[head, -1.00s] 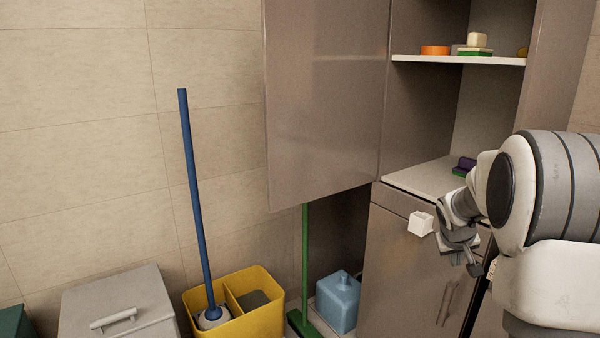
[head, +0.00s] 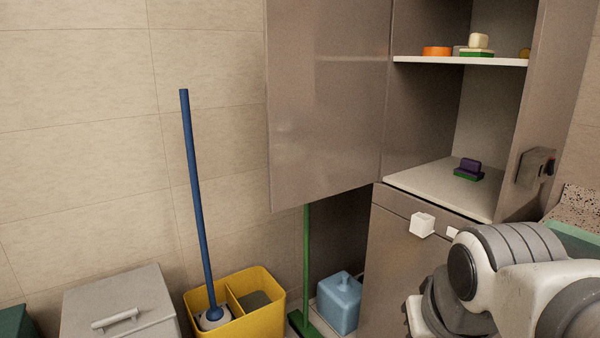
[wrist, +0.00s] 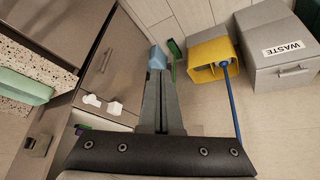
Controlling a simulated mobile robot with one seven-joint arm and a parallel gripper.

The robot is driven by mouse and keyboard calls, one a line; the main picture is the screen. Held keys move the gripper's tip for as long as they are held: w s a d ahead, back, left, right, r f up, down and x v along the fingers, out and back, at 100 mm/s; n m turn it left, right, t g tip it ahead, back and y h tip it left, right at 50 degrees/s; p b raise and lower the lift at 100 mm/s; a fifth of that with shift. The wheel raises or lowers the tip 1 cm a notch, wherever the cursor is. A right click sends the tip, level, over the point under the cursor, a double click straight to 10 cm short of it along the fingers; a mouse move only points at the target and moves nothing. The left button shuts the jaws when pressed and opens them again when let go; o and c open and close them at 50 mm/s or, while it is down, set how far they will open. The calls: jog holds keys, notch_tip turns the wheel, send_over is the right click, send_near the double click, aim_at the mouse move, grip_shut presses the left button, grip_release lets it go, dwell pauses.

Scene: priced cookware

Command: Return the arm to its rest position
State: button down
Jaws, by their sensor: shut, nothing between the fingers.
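My arm (head: 500,275) is folded low at the right edge of the head view, in front of the lower cabinet. Its far end drops out of the bottom of that view, so the fingers are not clear there. In the wrist view my gripper (wrist: 157,74) points away from the camera with its two dark fingers together. Nothing shows between them. The fingertips overlap the blue container (wrist: 157,58) in the picture; I cannot tell the distance.
The cabinet's upper door (head: 325,95) stands open. A purple and green sponge stack (head: 468,169) lies on its lower shelf (head: 430,185). A yellow bucket (head: 262,318) with a blue mop handle (head: 195,190), a green broom (head: 306,255) and a grey waste bin (head: 120,295) stand along the wall.

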jog(key=s+a+r+p, duration=0.1)
jog(key=s+r+p, duration=0.2)
jog(key=r+p, duration=0.9)
jog(key=shift+s+a+r+y+p, duration=0.2)
jog(key=shift+a+y+p, duration=0.1)
jog(key=shift+p, duration=0.35)
